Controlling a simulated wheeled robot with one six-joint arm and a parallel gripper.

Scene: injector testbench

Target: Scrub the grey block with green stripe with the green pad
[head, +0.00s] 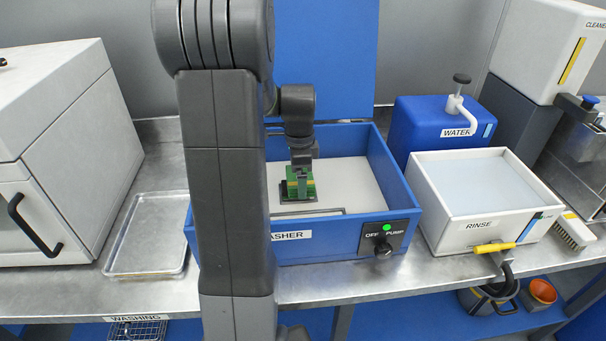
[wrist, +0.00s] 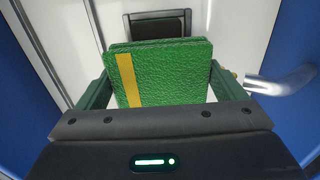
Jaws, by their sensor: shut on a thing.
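My gripper (head: 300,166) is shut on the green pad (head: 305,188), inside the blue washer (head: 399,190). In the wrist view the pad (wrist: 185,72) is a rough green slab with a yellow band on its left, between the two dark green fingers. A dark grey block (head: 285,196) lies on the washer's pale floor, just under or behind the pad. It shows beyond the pad in the wrist view (wrist: 157,27), partly hidden. I cannot make out a green stripe on it clearly, nor whether the pad touches it.
The washer's blue lid stands open behind, and its panel (head: 383,240) has a green light and a knob. To the right are the white rinse tub (head: 480,232), a blue water tank (head: 430,125) and a brush (head: 577,232). A metal tray (head: 147,235) lies left.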

